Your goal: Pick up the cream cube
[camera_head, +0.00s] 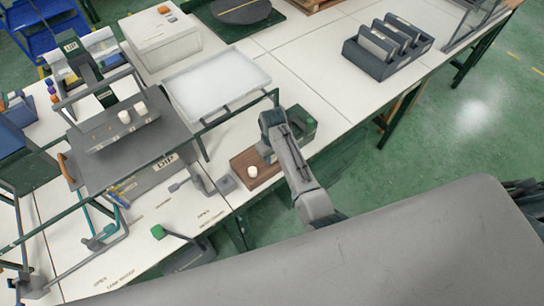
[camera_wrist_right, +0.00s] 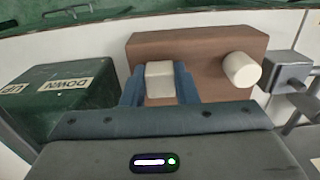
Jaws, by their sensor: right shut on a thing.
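The cream cube (camera_wrist_right: 160,80) shows in the right wrist view between the two blue fingers of my right gripper (camera_wrist_right: 159,84). The fingers are shut on its sides. Behind it is the brown wooden block (camera_wrist_right: 205,48); I cannot tell whether the cube still touches it. In the head view my right gripper (camera_head: 266,153) is over the right part of the brown block (camera_head: 240,162), and the cube is hidden there by the gripper. A cream cylinder (camera_wrist_right: 241,69) stands on the block beside the cube; it also shows in the head view (camera_head: 252,171). My left gripper is not in view.
A green box marked UP and DOWN (camera_wrist_right: 58,97) stands close left of my fingers in the wrist view. A grey block (camera_wrist_right: 285,68) is at the right. In the head view, a white tray (camera_head: 215,82) and a dark slotted rack (camera_head: 385,62) are farther back.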

